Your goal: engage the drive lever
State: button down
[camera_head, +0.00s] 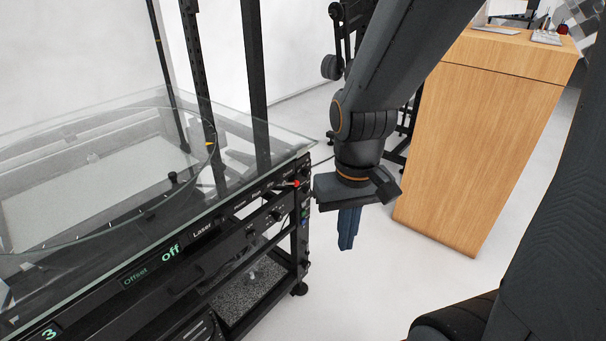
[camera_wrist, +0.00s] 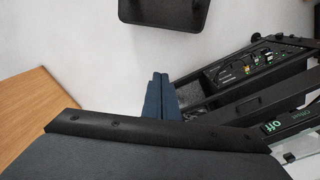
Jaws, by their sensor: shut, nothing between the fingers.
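The drive lever looks to be the small lever with a red tip (camera_head: 296,183) at the right end of the black front panel (camera_head: 190,262) of the turntable frame, in the head view. Its label is too small to read surely. My gripper (camera_head: 347,240) is shut and empty, with its blue fingers pointing down. It hangs to the right of the panel's end, apart from the lever. In the wrist view my gripper's blue fingers (camera_wrist: 160,82) lie together, left of the frame's end. I cannot make out the lever there.
A glass top (camera_head: 110,170) covers the frame, its edge close above the panel. Dark uprights (camera_head: 258,90) rise behind it. A wooden cabinet (camera_head: 480,140) stands at the right. Bare floor (camera_head: 390,270) lies between the frame and the cabinet. The panel displays read "off" and "3".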

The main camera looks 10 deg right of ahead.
jog(key=w+d+f+n+t+y+b, duration=0.1)
jog(key=w+d+f+n+t+y, duration=0.1)
jog(key=w, duration=1.1)
jog(key=w+d+f+n+t+y+b, duration=0.2)
jog(key=w+d+t+y, duration=0.4)
jog(key=w, duration=0.6)
jog(key=shift+w+d+f+n+t+y, duration=0.15)
jog(key=shift+w+d+n+t+y, duration=0.15)
jog(key=shift+n+t+y, duration=0.8)
jog(key=shift+w+t+h, duration=0.1)
jog(key=shift+t+h, duration=0.2)
jog(key=shift+h, duration=0.2)
